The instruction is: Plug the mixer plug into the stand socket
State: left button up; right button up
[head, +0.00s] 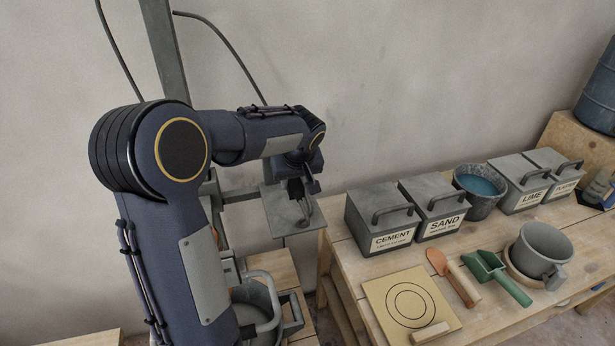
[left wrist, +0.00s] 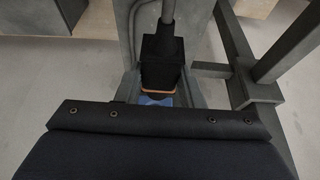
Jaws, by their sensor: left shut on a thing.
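My left gripper (head: 303,190) is at the grey square plate (head: 285,215) of the metal stand, beside the wall. It is shut on the black mixer plug (left wrist: 162,62), which has an orange band and a grey cable running from its top end in the left wrist view. Grey fingers flank the plug there. A small blue patch (left wrist: 158,101) shows just past the orange band; I cannot tell whether it is the socket or whether the plug touches it. The plug is too small to make out in the head view. My right gripper is not in view.
A mixing bucket (head: 255,298) with a grey handle frame stands below my left arm. The bench on the right holds the cement box (head: 380,222), the sand box (head: 440,210), a blue-filled bucket (head: 480,190), trowel (head: 455,278), green scoop (head: 500,275) and grey mug (head: 541,252).

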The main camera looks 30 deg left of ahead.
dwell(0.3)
pick_arm(q)
jog(key=shift+f, duration=0.1)
jog(key=shift+w+a, duration=0.35)
jog(key=shift+a, duration=0.05)
jog(key=shift+w+a+p, duration=0.4)
jog(key=shift+w+a, duration=0.35)
jog(key=shift+a, duration=0.15)
jog(key=shift+w+a+p, duration=0.35)
jog(key=shift+w+a, duration=0.35)
jog(key=shift+a, duration=0.2)
jog(key=o, duration=0.4)
jog(key=shift+c, duration=0.2)
grip_shut()
